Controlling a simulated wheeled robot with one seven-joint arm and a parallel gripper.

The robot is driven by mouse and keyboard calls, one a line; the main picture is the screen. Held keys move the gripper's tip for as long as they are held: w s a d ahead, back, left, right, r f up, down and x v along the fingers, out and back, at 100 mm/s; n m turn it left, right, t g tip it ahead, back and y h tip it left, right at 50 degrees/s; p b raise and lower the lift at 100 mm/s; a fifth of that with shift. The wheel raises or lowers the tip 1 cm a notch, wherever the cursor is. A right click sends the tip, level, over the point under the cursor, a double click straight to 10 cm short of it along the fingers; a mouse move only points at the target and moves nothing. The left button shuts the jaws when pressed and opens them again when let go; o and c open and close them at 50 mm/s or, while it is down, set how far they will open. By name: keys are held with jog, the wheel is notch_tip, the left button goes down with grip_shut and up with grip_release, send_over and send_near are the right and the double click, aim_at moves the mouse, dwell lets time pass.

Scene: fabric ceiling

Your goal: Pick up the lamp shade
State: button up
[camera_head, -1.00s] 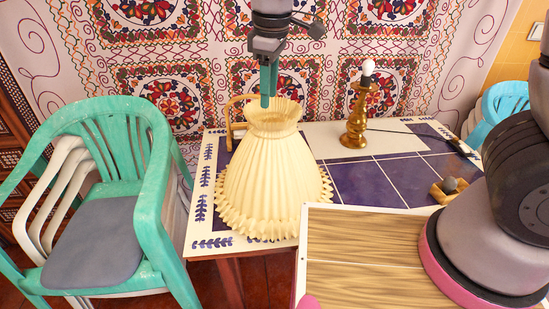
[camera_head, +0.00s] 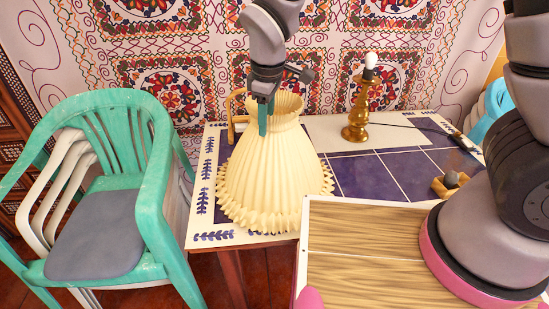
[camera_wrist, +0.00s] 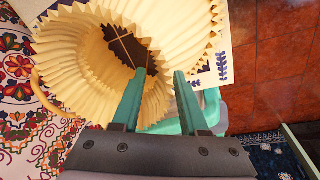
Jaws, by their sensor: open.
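The cream pleated lamp shade (camera_head: 268,175) stands upright on the near left part of the tiled table (camera_head: 217,236), its wide ruffled end down. My gripper (camera_head: 265,116) is at its narrow top, open, with teal fingers pointing down. One finger is in front of the near side of the top rim; the other is mostly hidden behind it. In the wrist view the shade (camera_wrist: 185,25) opens below my gripper (camera_wrist: 160,74). The left finger reaches over the opening and the right one lies outside, so the pleated wall appears between them. Contact cannot be told.
A brass lamp base with a bulb (camera_head: 357,110) stands at the back of the table. A small wooden object (camera_head: 450,184) lies at the right. Stacked green and white chairs (camera_head: 105,200) stand left. A wood-grain panel (camera_head: 365,250) is in front.

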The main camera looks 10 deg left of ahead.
grip_shut()
dwell(1.4)
